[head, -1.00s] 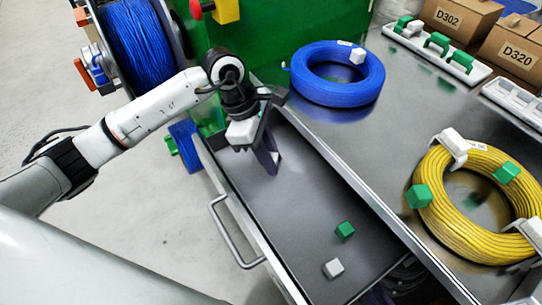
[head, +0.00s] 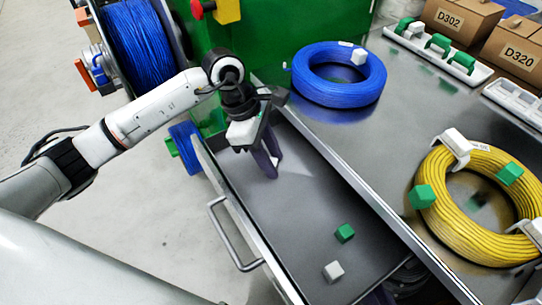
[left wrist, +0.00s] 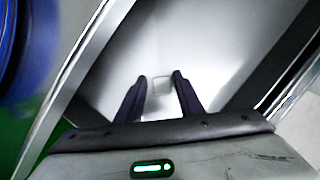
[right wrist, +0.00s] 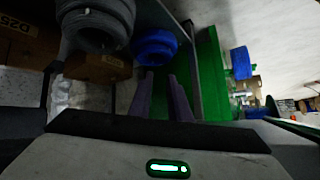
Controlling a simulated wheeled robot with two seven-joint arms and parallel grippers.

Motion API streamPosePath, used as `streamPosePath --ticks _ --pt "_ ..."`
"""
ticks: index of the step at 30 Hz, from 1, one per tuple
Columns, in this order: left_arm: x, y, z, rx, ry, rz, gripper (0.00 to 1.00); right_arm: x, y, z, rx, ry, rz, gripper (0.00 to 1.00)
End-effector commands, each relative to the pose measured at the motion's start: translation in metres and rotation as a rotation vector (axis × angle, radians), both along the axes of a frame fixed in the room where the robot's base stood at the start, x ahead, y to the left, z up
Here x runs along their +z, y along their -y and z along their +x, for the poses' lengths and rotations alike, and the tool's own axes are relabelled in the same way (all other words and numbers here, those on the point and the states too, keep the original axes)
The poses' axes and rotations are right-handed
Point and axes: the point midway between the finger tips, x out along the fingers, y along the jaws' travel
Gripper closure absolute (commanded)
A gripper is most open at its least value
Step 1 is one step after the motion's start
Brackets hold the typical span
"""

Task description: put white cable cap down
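My left gripper (head: 274,165) points down into the open grey drawer (head: 290,195), near its far end. Its dark fingers are apart. In the left wrist view, a small white cable cap (left wrist: 162,85) shows between the fingertips (left wrist: 160,77), with a thin gap on each side. Another whitish cap (head: 333,271) and a green cap (head: 345,233) lie at the drawer's near end. My right gripper shows only in the right wrist view (right wrist: 161,75), open with nothing between its fingers.
A cap rack (head: 470,70) and boxes (head: 460,18) stand behind. The drawer's middle is clear.

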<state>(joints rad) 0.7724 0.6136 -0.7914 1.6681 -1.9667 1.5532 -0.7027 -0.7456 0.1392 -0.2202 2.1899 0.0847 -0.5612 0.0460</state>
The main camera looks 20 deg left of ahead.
Motion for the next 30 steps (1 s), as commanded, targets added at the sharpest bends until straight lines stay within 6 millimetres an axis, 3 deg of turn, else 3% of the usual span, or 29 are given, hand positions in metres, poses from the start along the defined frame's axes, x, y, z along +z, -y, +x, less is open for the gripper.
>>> streamPosePath --ticks 1,4,10,24,30 --pt "-0.009 0.004 -0.008 -0.011 -0.024 0.001 0.61 -0.001 0.000 0.000 0.000 -0.001 0.000 0.83" --pt "-0.009 0.004 -0.008 -0.011 -0.024 0.001 0.61 -0.002 0.000 -0.001 0.000 -0.001 0.001 0.83" --pt "0.004 0.004 -0.008 -0.010 -0.023 0.000 0.61 0.010 0.001 0.000 -0.001 0.007 -0.003 0.83" --pt "0.098 -0.031 -0.007 -0.005 -0.008 0.003 0.61 0.009 0.005 -0.008 0.005 -0.017 -0.028 0.83" --pt "0.118 -0.038 -0.009 -0.006 -0.010 0.002 0.61 0.011 0.006 -0.004 0.007 -0.013 -0.036 0.83"
